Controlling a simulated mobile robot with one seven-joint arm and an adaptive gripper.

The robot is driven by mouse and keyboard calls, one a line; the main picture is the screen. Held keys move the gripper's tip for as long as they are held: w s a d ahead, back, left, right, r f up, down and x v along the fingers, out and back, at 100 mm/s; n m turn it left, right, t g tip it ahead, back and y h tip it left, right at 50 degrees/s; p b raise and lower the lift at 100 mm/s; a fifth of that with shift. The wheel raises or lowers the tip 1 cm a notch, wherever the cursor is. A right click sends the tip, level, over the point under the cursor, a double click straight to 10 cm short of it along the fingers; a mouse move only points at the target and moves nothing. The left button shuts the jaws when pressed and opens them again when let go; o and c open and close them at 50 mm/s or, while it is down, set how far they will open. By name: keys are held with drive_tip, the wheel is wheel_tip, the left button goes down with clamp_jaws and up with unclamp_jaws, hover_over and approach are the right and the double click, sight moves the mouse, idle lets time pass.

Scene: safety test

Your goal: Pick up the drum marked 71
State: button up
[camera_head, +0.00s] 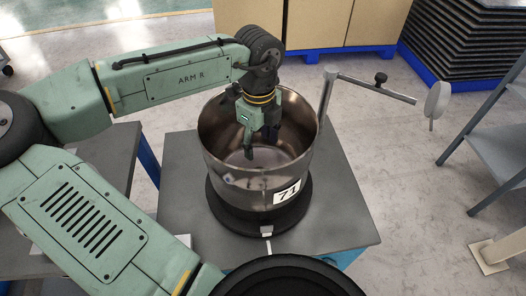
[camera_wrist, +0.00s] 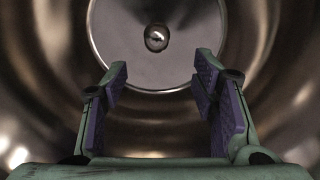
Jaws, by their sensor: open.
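The drum marked 71 (camera_head: 240,178) is an open-topped, shiny steel vessel. It stands upright on a round black base (camera_head: 262,219) on a grey table, with its white number label (camera_head: 287,191) facing the camera. My gripper (camera_head: 260,150) points down inside the drum's mouth, apart from the walls as far as I can tell. In the wrist view my gripper (camera_wrist: 160,95) is open, with purple pads and nothing between them. Below it the drum's inside shows a pale round floor (camera_wrist: 122,45) with a small shiny knob (camera_wrist: 156,38) in the middle.
A metal post with a sideways arm (camera_head: 365,84) and a pale disc (camera_head: 437,102) rises just right of the drum. The grey tabletop (camera_head: 343,215) is bare at right. Cardboard boxes (camera_head: 330,22) stand behind, and a grey shelf rack (camera_head: 490,145) stands at far right.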

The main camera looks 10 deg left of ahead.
wheel_tip(320, 180, down, 5)
drive_tip(key=shift+s+r, duration=0.1)
drive_tip(key=shift+s, duration=0.05)
drive_tip(key=shift+a+f+p, duration=0.2)
drive_tip(key=shift+f+p, duration=0.25)
drive_tip(key=shift+f, duration=2.5)
drive_tip(key=shift+c, duration=0.5)
clamp_jaws()
drive_tip(key=shift+r, duration=0.1)
